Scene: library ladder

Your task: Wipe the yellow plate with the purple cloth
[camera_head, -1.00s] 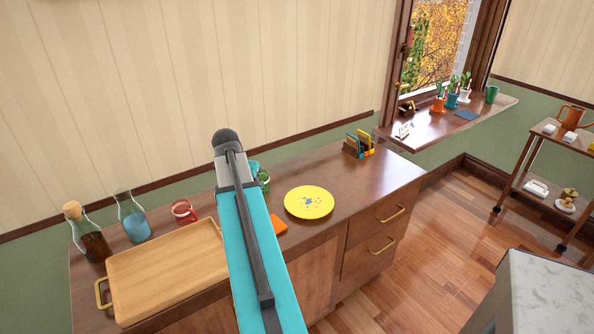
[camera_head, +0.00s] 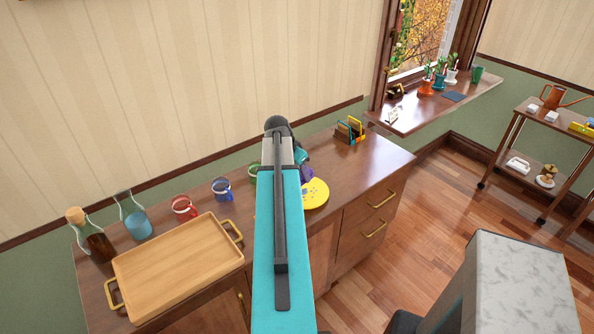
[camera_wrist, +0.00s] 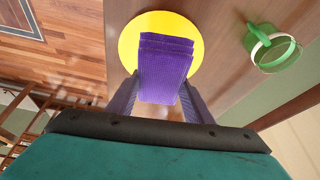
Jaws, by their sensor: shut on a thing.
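The yellow plate (camera_head: 318,198) lies on the wooden cabinet top, partly hidden behind my arm, with a few dark spots showing. In the wrist view the plate (camera_wrist: 131,42) has its middle covered by the purple cloth (camera_wrist: 165,65). My gripper (camera_wrist: 162,84) is shut on the folded cloth, with a finger on each side. The cloth also shows in the head view (camera_head: 307,175) at the plate's far edge. I cannot tell whether the cloth touches the plate.
A green mug (camera_wrist: 275,48) stands beside the plate; a blue mug (camera_head: 222,189) and a red mug (camera_head: 183,207) are further left. A wooden tray (camera_head: 178,262) and glass bottles fill the left end. A letter holder (camera_head: 350,131) stands behind the plate.

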